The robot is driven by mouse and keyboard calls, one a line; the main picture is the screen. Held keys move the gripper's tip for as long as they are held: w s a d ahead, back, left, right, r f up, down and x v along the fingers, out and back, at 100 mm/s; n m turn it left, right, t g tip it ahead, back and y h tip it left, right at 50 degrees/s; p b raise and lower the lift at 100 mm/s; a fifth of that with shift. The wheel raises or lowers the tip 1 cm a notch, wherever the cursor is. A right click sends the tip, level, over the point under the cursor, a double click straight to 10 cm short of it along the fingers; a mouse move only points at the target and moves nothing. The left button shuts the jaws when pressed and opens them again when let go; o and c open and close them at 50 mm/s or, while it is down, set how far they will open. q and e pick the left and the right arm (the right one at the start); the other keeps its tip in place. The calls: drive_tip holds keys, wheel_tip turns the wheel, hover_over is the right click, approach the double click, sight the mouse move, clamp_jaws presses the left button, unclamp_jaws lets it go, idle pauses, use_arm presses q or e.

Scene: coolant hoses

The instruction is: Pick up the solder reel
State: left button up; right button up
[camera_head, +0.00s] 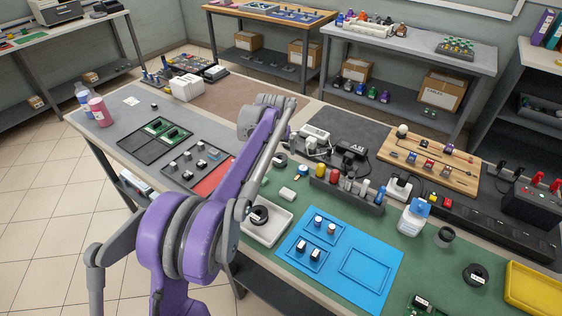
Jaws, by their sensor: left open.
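Two black, round, reel-like things with pale labels show, and I cannot tell for sure which is the solder reel. One black reel (260,215) lies in a white tray (281,228) at the near left of the green mat. The other black reel (475,274) lies flat on the mat at the right, left of the yellow tray. My left gripper (241,212) is at the lower end of the thin grey arm link, beside the white tray's left edge. It is open, small in view and partly covered by my purple arm. My right gripper is not in view.
A blue mat (365,273) with small parts lies between the two reels. A white bottle with a blue cap (414,217), a dark cup (445,237) and a yellow tray (535,289) stand to the right. A grey rack of coloured items (346,197) lies behind.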

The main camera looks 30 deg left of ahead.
sight(280, 157)
use_arm(q)
drive_tip(key=x, duration=0.8)
drive_tip(key=shift+w+a+f, duration=0.1)
drive_tip(key=shift+w+a, duration=0.2)
clamp_jaws()
wheel_tip(280, 157, up, 10)
drive_tip(key=shift+p, duration=0.3)
